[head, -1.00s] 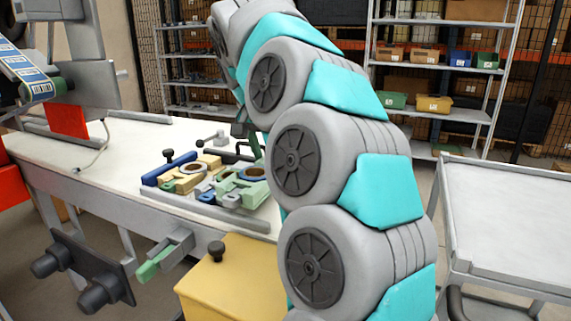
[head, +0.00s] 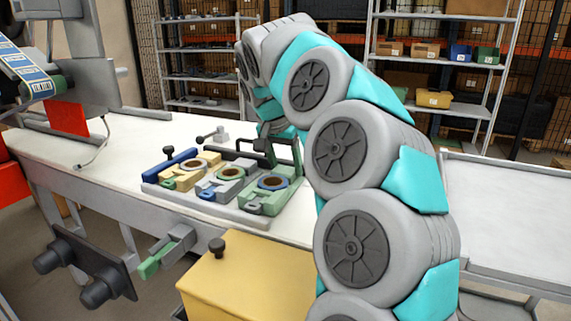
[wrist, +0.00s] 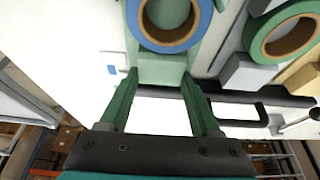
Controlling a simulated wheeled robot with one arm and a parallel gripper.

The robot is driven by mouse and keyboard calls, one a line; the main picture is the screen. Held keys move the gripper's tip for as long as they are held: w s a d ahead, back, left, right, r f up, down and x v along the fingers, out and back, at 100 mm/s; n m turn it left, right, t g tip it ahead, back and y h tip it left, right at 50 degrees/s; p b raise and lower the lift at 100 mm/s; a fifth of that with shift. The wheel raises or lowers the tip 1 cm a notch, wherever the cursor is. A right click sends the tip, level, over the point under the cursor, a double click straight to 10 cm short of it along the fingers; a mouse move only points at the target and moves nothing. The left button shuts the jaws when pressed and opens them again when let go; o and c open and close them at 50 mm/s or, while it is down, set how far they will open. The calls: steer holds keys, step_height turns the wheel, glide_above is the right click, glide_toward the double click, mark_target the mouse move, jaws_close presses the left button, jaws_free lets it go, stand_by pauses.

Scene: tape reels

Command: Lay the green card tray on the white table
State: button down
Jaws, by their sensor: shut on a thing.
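The green card tray (head: 285,197) carries a blue-rimmed tape reel (head: 272,183) and is at the right end of a row of trays on the bench. My gripper (head: 284,148) reaches it from behind, partly hidden by my arm. In the wrist view my gripper (wrist: 159,75) has its two green fingers on either side of the pale end of the green card tray (wrist: 162,68). It is shut on that end. I cannot tell whether the tray is lifted. The white table (head: 500,205) stands at the right, its visible top bare, partly hidden by my arm.
A grey tray (head: 213,188) with a green-rimmed reel and a yellow tray (head: 180,180) stand left of the green one. A black bar handle (wrist: 242,115) is close to my fingers. A yellow box (head: 245,280) stands in front of the bench. Shelves line the back.

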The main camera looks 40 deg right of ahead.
steer(key=shift+f, duration=0.1)
steer(key=shift+c, duration=0.5)
jaws_free()
steer(key=shift+r, duration=0.45)
steer(key=v, duration=1.1)
steer(key=shift+a, duration=0.15)
steer(key=shift+s+r, duration=0.1)
steer(key=shift+r, duration=0.05)
